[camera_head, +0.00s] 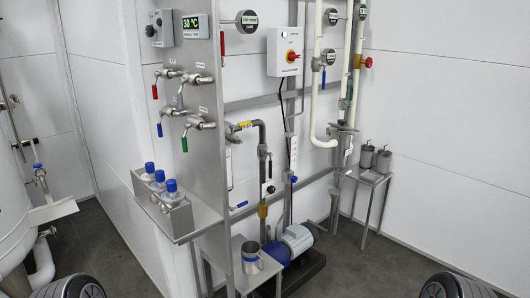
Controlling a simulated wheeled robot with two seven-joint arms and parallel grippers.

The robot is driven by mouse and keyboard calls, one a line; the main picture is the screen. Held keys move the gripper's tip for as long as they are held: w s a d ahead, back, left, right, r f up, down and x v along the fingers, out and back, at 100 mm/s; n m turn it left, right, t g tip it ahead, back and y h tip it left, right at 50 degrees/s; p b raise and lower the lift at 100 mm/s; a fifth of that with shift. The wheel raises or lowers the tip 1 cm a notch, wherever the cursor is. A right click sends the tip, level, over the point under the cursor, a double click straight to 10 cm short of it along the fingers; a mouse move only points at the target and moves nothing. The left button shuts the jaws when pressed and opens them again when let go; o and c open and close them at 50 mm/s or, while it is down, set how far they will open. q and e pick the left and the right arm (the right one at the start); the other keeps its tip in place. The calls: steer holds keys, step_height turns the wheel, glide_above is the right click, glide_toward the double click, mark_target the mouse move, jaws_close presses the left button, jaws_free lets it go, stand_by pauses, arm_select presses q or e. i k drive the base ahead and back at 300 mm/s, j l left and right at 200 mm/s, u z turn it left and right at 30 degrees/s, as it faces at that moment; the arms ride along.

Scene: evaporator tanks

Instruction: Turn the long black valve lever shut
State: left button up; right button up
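A thin dark bar (25,143) that looks like a long black lever sits on pipework beside the white tank (12,215) at the left edge. It lies nearly level, its right end slightly higher. It is small here, so I cannot tell for sure that it is the valve lever or how far it is turned. Neither gripper shows; only rounded dark parts of my own body appear at the bottom left and bottom right corners. Nothing of mine touches the bar.
A steel panel (203,75) carries several taps with red, blue and green handles. A steel shelf (181,225) with blue-capped bottles juts out below. A pump (295,240) and metal cup (251,257) stand low in the middle. Floor (105,250) is clear between tank and panel.

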mark_target(270, 154)
steer(key=i+j+z, duration=0.1)
steer(key=i, duration=1.2)
steer(key=i+l, duration=0.2)
steer(key=l, duration=0.15)
steer(key=i+l, duration=0.15)
steer(key=l, duration=0.2)
steer(key=i+l+u, duration=0.1)
steer(key=l, duration=0.25)
steer(key=i+l, duration=0.25)
steer(key=l, duration=0.15)
steer(key=i+l, duration=0.2)
steer(key=l, duration=0.15)
steer(key=i+l+u, duration=0.1)
steer(key=l, duration=0.3)
steer(key=i+l, duration=0.2)
steer(key=l, duration=0.15)
steer(key=i+l, duration=0.2)
steer(key=l, duration=0.2)
steer(key=u, duration=0.05)
